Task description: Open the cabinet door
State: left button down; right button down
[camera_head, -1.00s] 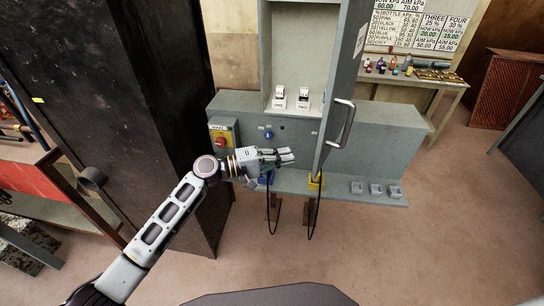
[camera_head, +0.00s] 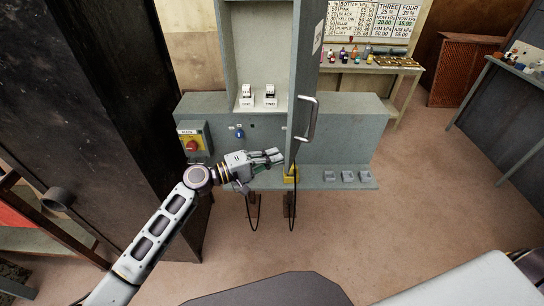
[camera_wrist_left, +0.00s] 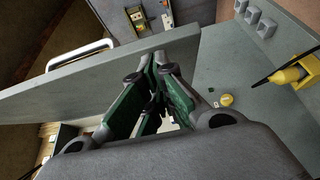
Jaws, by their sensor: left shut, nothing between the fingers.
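The grey cabinet (camera_head: 262,50) stands open against the back wall. Its door (camera_head: 307,70) is swung outward on the right side and shows nearly edge-on. The curved metal door handle (camera_head: 313,119) is on the door's outer right face; it also shows in the left wrist view (camera_wrist_left: 80,55). My left gripper (camera_head: 279,158) is shut and empty, just left of the door's lower part, on the inner side. In the left wrist view its green-sided fingers (camera_wrist_left: 158,62) are close against the door panel (camera_wrist_left: 110,75); contact is unclear. My right gripper is out of view.
A red emergency button (camera_head: 192,145) is at the left, near a dark pillar (camera_head: 100,90). A yellow connector (camera_head: 291,174) and small grey holders (camera_head: 347,176) are on the low shelf. The floor in front is clear.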

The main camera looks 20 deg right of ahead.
pick_arm(q)
jog(key=s+d+p, duration=0.1)
jog(key=s+d, duration=0.4)
jog(key=d, duration=0.2)
jog(key=shift+s, duration=0.15)
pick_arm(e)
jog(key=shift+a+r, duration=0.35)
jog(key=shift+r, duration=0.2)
pick_arm(q)
jog(key=shift+d, duration=0.1)
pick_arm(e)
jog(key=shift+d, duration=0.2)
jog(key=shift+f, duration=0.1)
